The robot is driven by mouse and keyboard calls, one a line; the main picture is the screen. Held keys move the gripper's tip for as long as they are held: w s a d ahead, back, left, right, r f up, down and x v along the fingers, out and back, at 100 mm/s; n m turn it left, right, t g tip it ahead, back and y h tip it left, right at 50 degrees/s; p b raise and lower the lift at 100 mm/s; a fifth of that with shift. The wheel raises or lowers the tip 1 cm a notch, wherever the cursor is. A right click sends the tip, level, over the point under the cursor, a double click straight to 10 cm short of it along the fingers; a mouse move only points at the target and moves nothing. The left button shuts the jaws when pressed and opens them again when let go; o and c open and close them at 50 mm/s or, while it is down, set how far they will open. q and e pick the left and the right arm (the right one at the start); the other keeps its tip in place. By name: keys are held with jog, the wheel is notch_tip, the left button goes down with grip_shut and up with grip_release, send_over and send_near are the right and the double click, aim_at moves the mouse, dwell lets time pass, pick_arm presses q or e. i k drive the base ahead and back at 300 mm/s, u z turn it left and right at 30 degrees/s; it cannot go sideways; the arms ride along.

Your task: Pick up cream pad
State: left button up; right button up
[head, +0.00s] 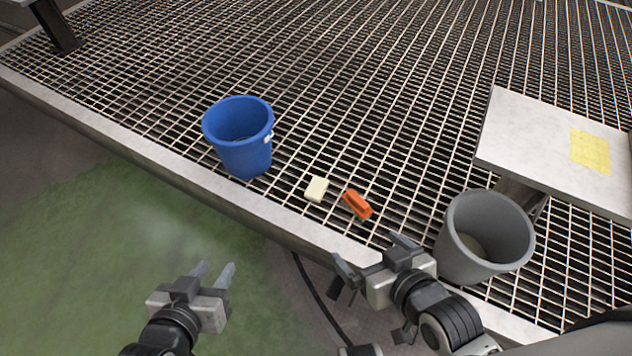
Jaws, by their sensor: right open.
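The cream pad (316,189) is a small pale block lying on the metal grating (330,120), right of the blue bucket and just left of an orange object. My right gripper (370,256) is open and empty, nearer to me than the pad and to its lower right, apart from it. My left gripper (214,272) is at the lower left over the green floor, away from the pad, with its two fingers apart and nothing between them.
A blue bucket (245,160) stands left of the pad. The orange object (357,204) lies close on its right. A grey bucket (455,250) stands at the right, below a pale raised plate (530,140) with a yellow patch (590,151). A pale rim (180,170) edges the grating.

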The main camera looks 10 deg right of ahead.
aim_at(315, 191)
jog(key=u, duration=1.55)
jog(key=i, duration=1.1)
jog(key=z, duration=3.85)
